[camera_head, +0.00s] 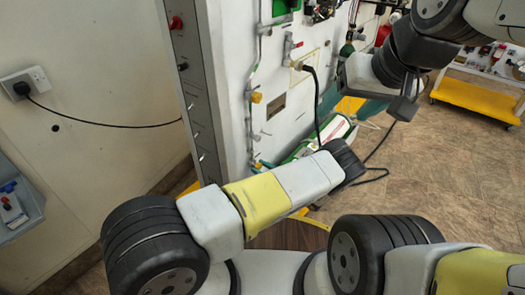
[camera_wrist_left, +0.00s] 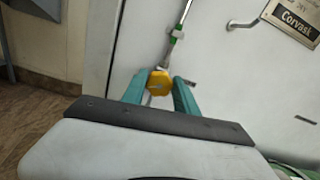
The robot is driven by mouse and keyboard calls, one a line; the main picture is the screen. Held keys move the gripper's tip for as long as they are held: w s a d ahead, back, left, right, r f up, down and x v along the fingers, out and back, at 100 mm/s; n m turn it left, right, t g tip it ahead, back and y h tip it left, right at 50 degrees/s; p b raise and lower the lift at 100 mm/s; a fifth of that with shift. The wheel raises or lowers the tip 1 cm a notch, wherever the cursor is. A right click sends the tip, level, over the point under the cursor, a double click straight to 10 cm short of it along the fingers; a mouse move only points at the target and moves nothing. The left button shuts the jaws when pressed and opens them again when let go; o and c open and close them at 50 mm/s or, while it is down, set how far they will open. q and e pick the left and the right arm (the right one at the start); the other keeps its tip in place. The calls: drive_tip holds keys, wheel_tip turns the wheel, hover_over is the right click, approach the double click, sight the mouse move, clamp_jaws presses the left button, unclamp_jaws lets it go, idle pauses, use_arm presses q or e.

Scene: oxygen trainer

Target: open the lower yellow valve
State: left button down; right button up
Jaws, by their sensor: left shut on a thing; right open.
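The lower yellow valve (camera_head: 258,165) is on the vertical pipe at the left part of the white panel, just above my left arm in the head view. In the left wrist view the yellow valve knob (camera_wrist_left: 158,80) sits between the teal fingers of my left gripper (camera_wrist_left: 160,86), which are shut on it. In the head view my left forearm hides most of this gripper. A second yellow valve (camera_head: 256,97) is higher on the panel. My right gripper (camera_head: 350,103) is open, at the right of the panel, apart from the valves.
The white panel (camera_head: 227,75) has a plate (camera_head: 276,106), which also shows in the wrist view (camera_wrist_left: 292,18), and a black cable (camera_head: 316,100). A wall socket (camera_head: 22,84) is at the left. A yellow trolley (camera_head: 475,97) stands at the right; open floor lies before it.

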use_arm(q)
drive_tip(key=n, duration=0.5)
drive_tip(key=shift+s+f, duration=0.1)
drive_tip(key=shift+n, duration=0.3)
idle(0.4)
drive_tip(key=c, duration=0.9)
unclamp_jaws()
drive_tip(key=shift+c, duration=0.2)
drive_tip(key=v, duration=0.7)
drive_tip(key=shift+s+d, duration=0.25)
drive_tip(key=shift+d, duration=0.05)
